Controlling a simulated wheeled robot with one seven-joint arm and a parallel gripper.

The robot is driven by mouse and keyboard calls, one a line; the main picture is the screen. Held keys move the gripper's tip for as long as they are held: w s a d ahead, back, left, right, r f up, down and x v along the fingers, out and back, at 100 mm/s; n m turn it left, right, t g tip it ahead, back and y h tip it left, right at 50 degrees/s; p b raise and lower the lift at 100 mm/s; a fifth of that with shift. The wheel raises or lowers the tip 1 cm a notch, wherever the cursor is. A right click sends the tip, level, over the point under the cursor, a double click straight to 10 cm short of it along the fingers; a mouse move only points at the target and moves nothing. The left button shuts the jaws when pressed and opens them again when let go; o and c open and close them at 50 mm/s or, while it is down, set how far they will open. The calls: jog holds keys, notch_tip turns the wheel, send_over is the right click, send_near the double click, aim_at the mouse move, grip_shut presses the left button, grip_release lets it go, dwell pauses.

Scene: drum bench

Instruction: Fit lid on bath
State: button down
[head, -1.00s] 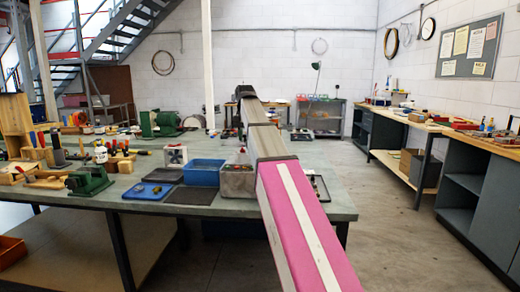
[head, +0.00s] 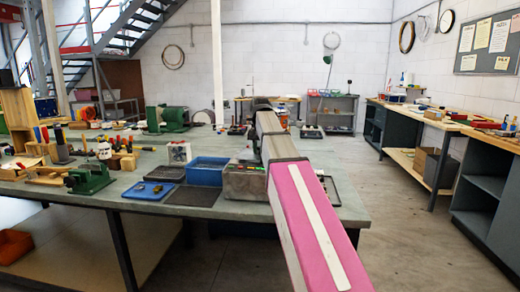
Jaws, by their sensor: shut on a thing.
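A grey metal box (head: 243,184), which may be the bath, stands near the front right of the green bench. Small red and green spots show around its top, but I cannot make out its opening. My arm crosses just right of it and covers part of its right side. My gripper is hidden behind the arm, so I see neither its fingers nor anything in them. I cannot pick out a lid for certain. A flat blue tray-like piece (head: 148,190) lies to the left on the bench.
A blue open bin (head: 207,171) stands just left of the metal box, with a dark mat (head: 193,196) in front. A dark-rimmed tray (head: 327,191) lies right of my arm. Green machines and tools fill the bench's left. Open floor (head: 400,235) lies to the right.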

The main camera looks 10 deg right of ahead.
jog(key=shift+f, duration=0.5)
jog(key=c, duration=0.9)
grip_release()
jog(key=shift+o, duration=0.2)
jog(key=shift+r, duration=0.1)
notch_tip(320, 180, up, 8)
jog(key=shift+r, duration=0.25)
